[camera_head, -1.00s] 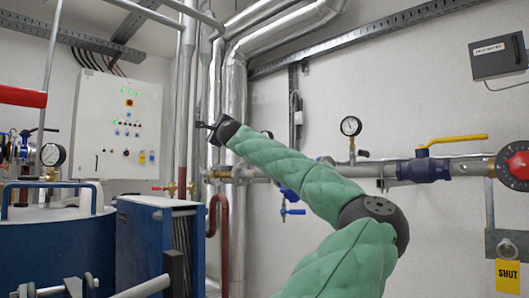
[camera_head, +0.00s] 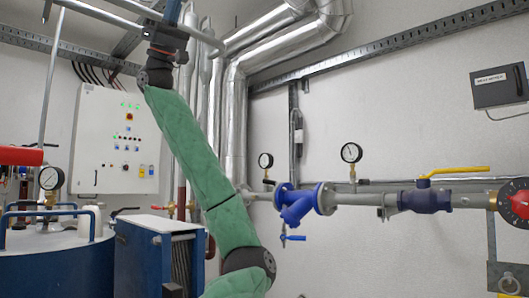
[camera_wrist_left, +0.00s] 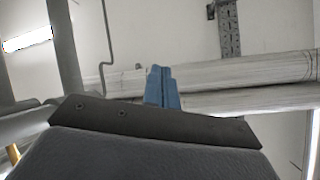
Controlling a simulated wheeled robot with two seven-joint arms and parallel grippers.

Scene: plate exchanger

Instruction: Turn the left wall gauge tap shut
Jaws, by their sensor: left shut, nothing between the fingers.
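The left wall gauge (camera_head: 265,160) is a round white dial with a black rim, on a short stem above the grey wall pipe. Its small tap (camera_head: 268,181) shows low beside the stem; I cannot tell its handle's angle. My left gripper (camera_head: 173,12) is at the top edge of the head view, up and left of this gauge and well apart from it. In the left wrist view its blue fingers (camera_wrist_left: 162,88) are together and empty, with pipes and ceiling behind. Neither the gauge nor its tap shows there. My right gripper is not in view.
A second wall gauge (camera_head: 351,152) stands to the right, then a yellow lever valve (camera_head: 455,171). A blue strainer (camera_head: 298,204) sits on the pipe below the gauges. Silvery vertical pipes (camera_head: 235,110) and a control cabinet (camera_head: 115,140) are left.

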